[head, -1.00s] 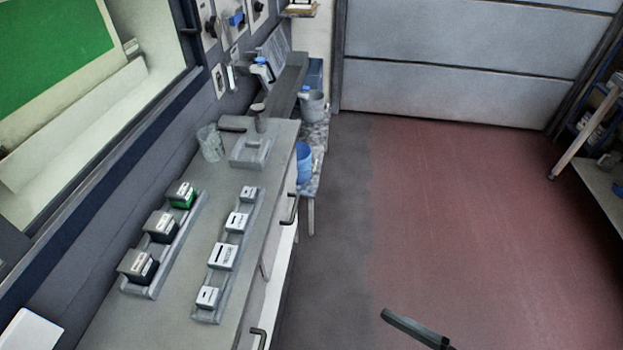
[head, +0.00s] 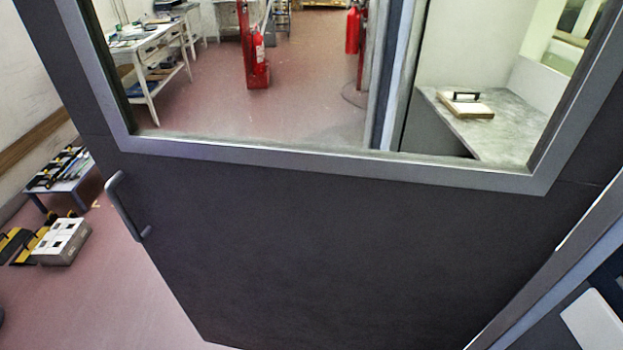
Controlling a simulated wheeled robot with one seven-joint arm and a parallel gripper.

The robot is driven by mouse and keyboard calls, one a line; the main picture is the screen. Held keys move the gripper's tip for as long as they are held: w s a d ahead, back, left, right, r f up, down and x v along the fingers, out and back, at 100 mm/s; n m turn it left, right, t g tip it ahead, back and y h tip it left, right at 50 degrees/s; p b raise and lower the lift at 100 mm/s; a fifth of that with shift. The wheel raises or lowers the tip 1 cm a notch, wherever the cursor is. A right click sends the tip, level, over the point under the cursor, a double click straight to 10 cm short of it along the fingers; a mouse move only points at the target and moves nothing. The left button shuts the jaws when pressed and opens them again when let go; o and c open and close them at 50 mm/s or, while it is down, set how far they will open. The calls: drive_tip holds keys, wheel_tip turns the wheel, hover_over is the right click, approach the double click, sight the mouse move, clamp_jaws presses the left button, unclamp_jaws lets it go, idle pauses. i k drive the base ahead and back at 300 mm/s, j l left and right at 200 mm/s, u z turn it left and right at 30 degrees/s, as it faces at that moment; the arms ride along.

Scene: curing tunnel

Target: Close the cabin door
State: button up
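The cabin door (head: 330,250) fills most of the head view. It is a dark grey panel with a large window in a lighter grey frame. The door stands open, swung out over the red floor. A grey bar handle (head: 125,207) is on its left side. The door's right edge meets a grey frame post (head: 560,262) at the lower right. My gripper is not in view, and nothing is seen touching the door or its handle.
Red floor (head: 110,300) is free to the left of the door. A low table (head: 62,190) and a grey box (head: 62,242) stand at the left wall. Through the window show a white workbench (head: 150,60), red extinguishers (head: 256,60) and a grey counter (head: 505,125).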

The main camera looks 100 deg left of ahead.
sight(262, 244)
drive_tip(key=k+j+u, duration=0.15)
drive_tip(key=u, duration=1.65)
drive_tip(key=k+u, duration=0.4)
drive_tip(key=k, duration=0.2)
